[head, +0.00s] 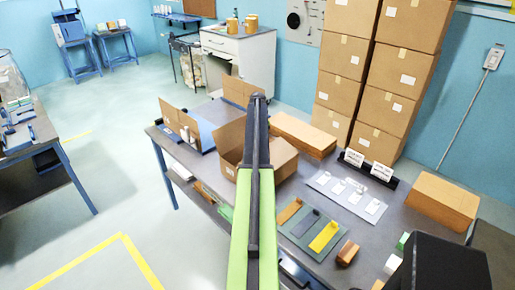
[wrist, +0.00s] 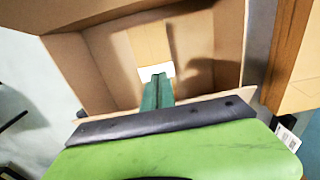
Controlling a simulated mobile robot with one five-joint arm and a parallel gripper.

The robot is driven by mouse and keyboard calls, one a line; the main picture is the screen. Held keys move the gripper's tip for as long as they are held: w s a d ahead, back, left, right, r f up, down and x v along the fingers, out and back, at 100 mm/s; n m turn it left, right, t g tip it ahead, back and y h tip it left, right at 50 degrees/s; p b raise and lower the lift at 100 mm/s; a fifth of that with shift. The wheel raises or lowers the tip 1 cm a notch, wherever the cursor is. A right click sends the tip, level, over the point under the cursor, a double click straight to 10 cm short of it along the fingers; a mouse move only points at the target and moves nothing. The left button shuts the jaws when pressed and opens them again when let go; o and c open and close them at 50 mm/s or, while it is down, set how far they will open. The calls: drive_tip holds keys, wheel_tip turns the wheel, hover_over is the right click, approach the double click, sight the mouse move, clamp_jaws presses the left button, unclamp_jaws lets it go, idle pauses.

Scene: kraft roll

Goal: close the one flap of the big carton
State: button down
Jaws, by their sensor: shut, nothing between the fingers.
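The big carton (head: 282,157) stands open on the workbench, with a raised cardboard panel (head: 229,140) at its left that looks like the flap. In the wrist view I look into the open carton (wrist: 105,60). A shaded brown panel (wrist: 60,14) crosses the top of that view; I cannot tell whether it is the flap. My gripper (wrist: 158,78) is shut and empty, its narrow green fingers over the carton's opening near a white label (wrist: 150,73). I cannot tell whether they touch cardboard. In the head view my arm covers the middle of the carton and hides the fingers.
A long closed carton (head: 303,134) lies just behind it, and another closed box (head: 442,199) sits at the bench's right. A mat with coloured pieces (head: 311,231) and a pale sheet (head: 346,193) lie in front. Stacked boxes (head: 397,75) stand behind the bench.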

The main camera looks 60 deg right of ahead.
drive_tip(key=shift+r, duration=0.1)
idle(0.7)
drive_tip(key=shift+r+p, duration=0.75)
drive_tip(key=shift+p, duration=0.1)
